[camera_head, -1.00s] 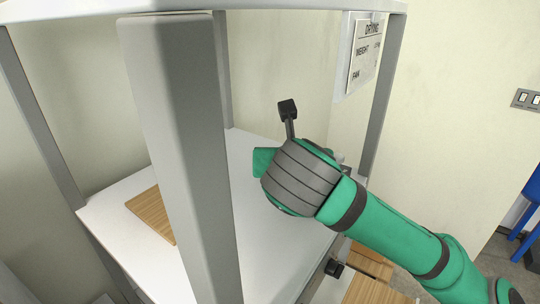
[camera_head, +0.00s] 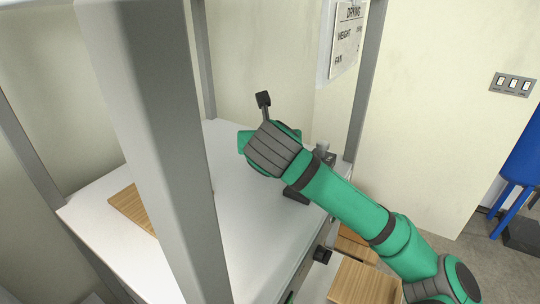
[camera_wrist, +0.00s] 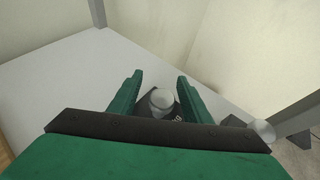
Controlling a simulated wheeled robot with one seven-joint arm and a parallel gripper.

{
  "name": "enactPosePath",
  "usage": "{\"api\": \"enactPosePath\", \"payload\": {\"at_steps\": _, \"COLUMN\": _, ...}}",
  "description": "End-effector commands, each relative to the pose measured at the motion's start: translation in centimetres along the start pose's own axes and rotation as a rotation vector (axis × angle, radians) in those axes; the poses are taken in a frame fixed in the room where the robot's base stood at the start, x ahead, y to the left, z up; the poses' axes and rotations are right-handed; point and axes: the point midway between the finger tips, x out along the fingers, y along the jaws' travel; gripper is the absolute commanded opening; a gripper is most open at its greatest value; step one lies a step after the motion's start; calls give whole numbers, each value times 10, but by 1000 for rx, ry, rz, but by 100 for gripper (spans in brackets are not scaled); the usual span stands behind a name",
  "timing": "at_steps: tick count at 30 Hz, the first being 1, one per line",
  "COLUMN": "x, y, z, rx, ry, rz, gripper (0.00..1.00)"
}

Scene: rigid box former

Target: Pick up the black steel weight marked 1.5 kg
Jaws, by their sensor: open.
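In the wrist view my gripper (camera_wrist: 158,92) is open. Its two green fingers stand on either side of a black weight (camera_wrist: 146,108) with a round silver knob on top, apart from the knob. Lettering on its base is partly hidden, so its marking cannot be read. A second dark weight (camera_wrist: 233,121) with a pale knob is to the right, partly cut off by the gripper body. In the head view a weight with a grey knob (camera_head: 322,149) stands beyond my forearm, and a black base (camera_head: 296,196) shows below it. My fingertips are hidden there.
The white shelf top (camera_head: 235,215) is mostly clear. A wooden board (camera_head: 133,210) lies at its left, partly behind a thick grey post (camera_head: 160,150). Another post (camera_head: 362,90) stands at the right rear. A sign (camera_head: 347,40) hangs beside it.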

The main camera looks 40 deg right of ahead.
Motion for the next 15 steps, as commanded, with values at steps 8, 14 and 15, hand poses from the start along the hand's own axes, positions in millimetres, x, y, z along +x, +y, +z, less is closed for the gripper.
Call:
{"api": "enactPosePath", "payload": {"at_steps": 8, "x": 5, "y": -5, "z": 0, "rx": 3, "ry": -1, "rz": -6, "gripper": 44}}
{"api": "enactPosePath", "payload": {"at_steps": 14, "x": 5, "y": -6, "z": 0, "rx": 3, "ry": -1, "rz": -7, "gripper": 4}}
{"api": "enactPosePath", "payload": {"at_steps": 15, "x": 5, "y": -6, "z": 0, "rx": 3, "ry": -1, "rz": -7, "gripper": 0}}
